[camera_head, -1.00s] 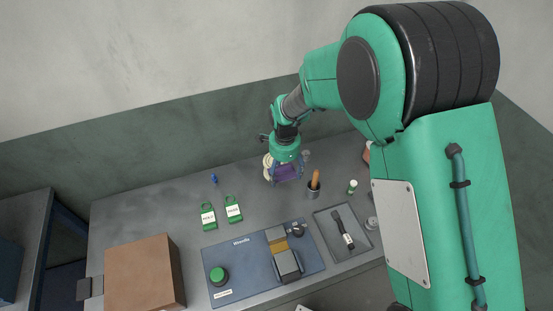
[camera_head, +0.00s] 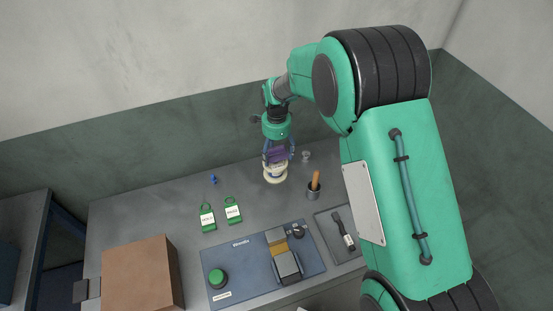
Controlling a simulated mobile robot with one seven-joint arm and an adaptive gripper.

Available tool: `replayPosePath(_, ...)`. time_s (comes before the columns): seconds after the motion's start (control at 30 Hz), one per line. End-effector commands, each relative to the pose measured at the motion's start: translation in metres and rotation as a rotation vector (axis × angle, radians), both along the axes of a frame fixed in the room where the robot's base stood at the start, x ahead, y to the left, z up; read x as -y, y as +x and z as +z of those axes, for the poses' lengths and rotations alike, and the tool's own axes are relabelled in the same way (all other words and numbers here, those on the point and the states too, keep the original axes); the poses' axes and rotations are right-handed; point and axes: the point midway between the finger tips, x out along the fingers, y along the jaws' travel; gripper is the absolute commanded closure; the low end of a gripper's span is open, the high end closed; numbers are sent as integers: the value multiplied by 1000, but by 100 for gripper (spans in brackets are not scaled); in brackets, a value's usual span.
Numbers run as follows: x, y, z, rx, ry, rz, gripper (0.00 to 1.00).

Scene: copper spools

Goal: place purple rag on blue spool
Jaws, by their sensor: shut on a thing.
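My gripper (camera_head: 278,157) is at the back of the workbench, below the green wrist. It is shut on the purple rag (camera_head: 277,153), which shows as a dark purple patch between its bluish fingers. A cream, ring-shaped thing (camera_head: 274,174) shows just below the rag; the picture is too small to tell whether they touch. A small blue thing (camera_head: 213,180) stands at the back of the bench, left of my gripper. It is too small to tell whether it is the blue spool, and no other blue spool can be made out.
A cup with an orange-brown handle (camera_head: 314,187) and a small pale item (camera_head: 306,156) stand right of my gripper. Two green tags (camera_head: 207,218), a blue panel (camera_head: 235,288), a brown box (camera_head: 140,275) and a tray (camera_head: 325,226) lie in front. Bench around the blue thing is clear.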

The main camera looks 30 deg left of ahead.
Motion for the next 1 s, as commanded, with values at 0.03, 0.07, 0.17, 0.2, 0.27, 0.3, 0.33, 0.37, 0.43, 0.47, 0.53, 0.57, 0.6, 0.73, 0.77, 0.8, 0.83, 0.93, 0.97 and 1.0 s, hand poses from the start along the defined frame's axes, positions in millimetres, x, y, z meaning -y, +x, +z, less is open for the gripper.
replayPosePath(0.03, 0, 0, 0, 0, 0, 0, 50)
replayPosePath(0.07, 0, 0, 0, 0, 0, 0, 50)
replayPosePath(0.17, 0, 0, -1, 0, 0, 0, 50)
replayPosePath(0.2, 0, 0, -3, -1, -1, 0, 50)
replayPosePath(0.27, 0, 0, -8, -1, -1, 0, 50)
replayPosePath(0.3, 0, 0, -12, -1, -1, 0, 50)
replayPosePath(0.33, 0, -1, -16, -1, -1, 0, 50)
replayPosePath(0.37, 0, -1, -19, -1, -1, 0, 50)
replayPosePath(0.43, 0, 0, -27, -1, -1, 0, 50)
replayPosePath(0.47, 0, 0, -30, -1, -1, 0, 50)
replayPosePath(0.53, 0, 0, -34, 0, 0, 0, 50)
replayPosePath(0.57, 0, 0, -35, 0, 0, 0, 50)
replayPosePath(0.6, 0, 0, -35, 1, 1, 0, 50)
replayPosePath(0.73, 0, 0, -35, 1, 1, 0, 50)
replayPosePath(0.77, 0, 0, -35, 1, 1, 0, 50)
replayPosePath(0.8, 0, 0, -35, 1, 1, 0, 50)
replayPosePath(0.83, 0, 0, -35, 1, 1, 0, 50)
replayPosePath(0.93, 0, 0, -36, 0, 0, 0, 50)
replayPosePath(0.97, 0, 0, -37, 0, 0, 0, 50)
replayPosePath(1.0, 0, 0, -38, 0, 0, 0, 50)
